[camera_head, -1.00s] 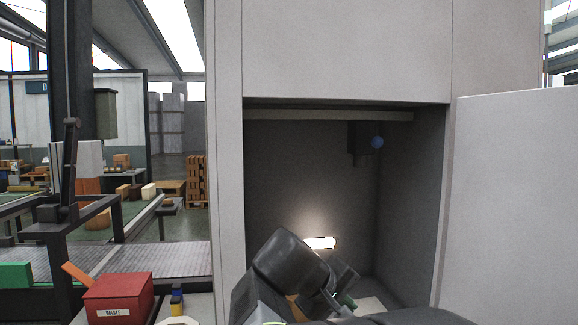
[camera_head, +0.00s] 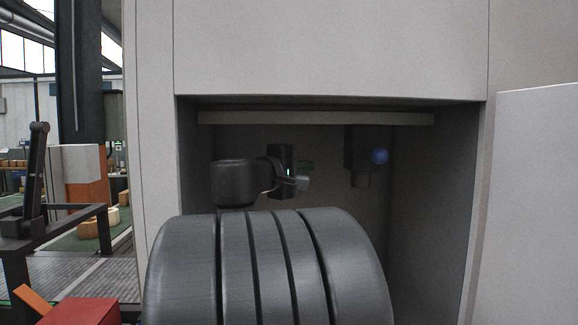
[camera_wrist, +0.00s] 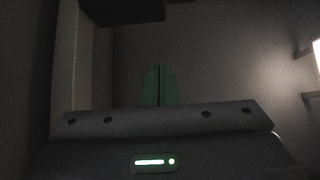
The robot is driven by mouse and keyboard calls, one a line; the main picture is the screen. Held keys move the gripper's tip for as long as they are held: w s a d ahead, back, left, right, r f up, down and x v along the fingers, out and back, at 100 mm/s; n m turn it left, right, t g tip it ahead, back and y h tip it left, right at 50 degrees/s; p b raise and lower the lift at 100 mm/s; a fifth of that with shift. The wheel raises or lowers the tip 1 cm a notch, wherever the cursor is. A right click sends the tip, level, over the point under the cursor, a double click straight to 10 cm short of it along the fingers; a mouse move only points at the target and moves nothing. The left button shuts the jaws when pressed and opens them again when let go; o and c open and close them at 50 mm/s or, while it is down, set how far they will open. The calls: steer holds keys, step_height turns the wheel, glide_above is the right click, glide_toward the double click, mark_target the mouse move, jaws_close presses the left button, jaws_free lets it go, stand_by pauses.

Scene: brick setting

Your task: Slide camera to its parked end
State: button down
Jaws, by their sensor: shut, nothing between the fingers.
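The camera appears to be the dark box (camera_head: 358,152) with a blue ball-shaped knob (camera_head: 380,156). It hangs below a pale rail (camera_head: 315,118) toward the right of the cabinet recess. My gripper (camera_head: 305,168) is inside the recess, to the left of the dark box in the picture, with a visible gap between them. In the wrist view its green fingers (camera_wrist: 160,85) are pressed together with nothing between them. A dark block (camera_wrist: 125,10) shows at the top of the wrist view; I cannot tell whether it is the camera.
The recess has a side wall (camera_head: 430,200) on the right. An open pale door panel (camera_head: 535,200) stands right of the opening. A red box (camera_head: 82,312) is at the lower left. My arm hides the lower recess. A bright light (camera_wrist: 317,55) shows at the wrist view's right edge.

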mark_target(347, 164)
steer(key=w+d+p, duration=0.2)
steer(key=w+d, duration=0.2)
steer(key=d, duration=0.3)
steer(key=shift+d, duration=0.35)
steer(key=shift+d+f, duration=0.1)
steer(key=d+b, duration=0.2)
steer(key=d, duration=0.1)
steer(key=shift+f, duration=0.15)
steer(key=shift+d, duration=0.1)
steer(key=shift+r, duration=0.25)
